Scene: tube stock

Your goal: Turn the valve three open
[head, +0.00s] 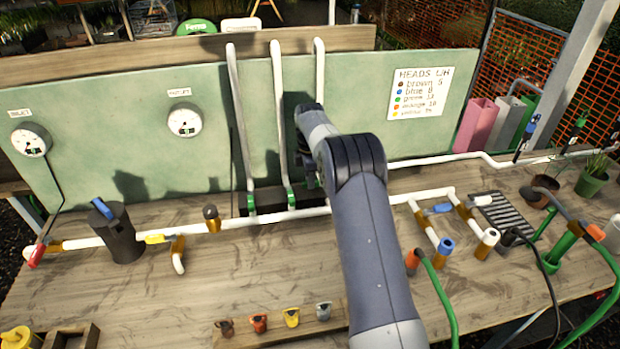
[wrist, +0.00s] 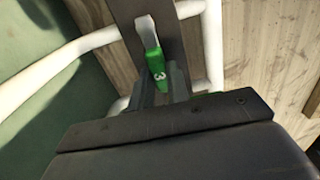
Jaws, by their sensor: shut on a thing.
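Valve three has a green handle marked 3 (wrist: 155,64), seen in the wrist view in front of a dark bracket (wrist: 140,15). My gripper (wrist: 159,84) has its two fingers on either side of this handle, shut on it. In the head view, my arm hides most of valve three and the gripper at the foot of the right upright white pipe (head: 319,75). Two other green valves, the left one (head: 251,203) and the middle one (head: 290,197), sit at the feet of their pipes. I cannot tell from the handle's angle how far valve three is turned.
A green back panel carries two gauges, the left (head: 31,139) and the right (head: 184,121), and a sign (head: 420,93). A long white pipe (head: 270,219) crosses the bench. A dark cylinder (head: 118,238) stands at left.

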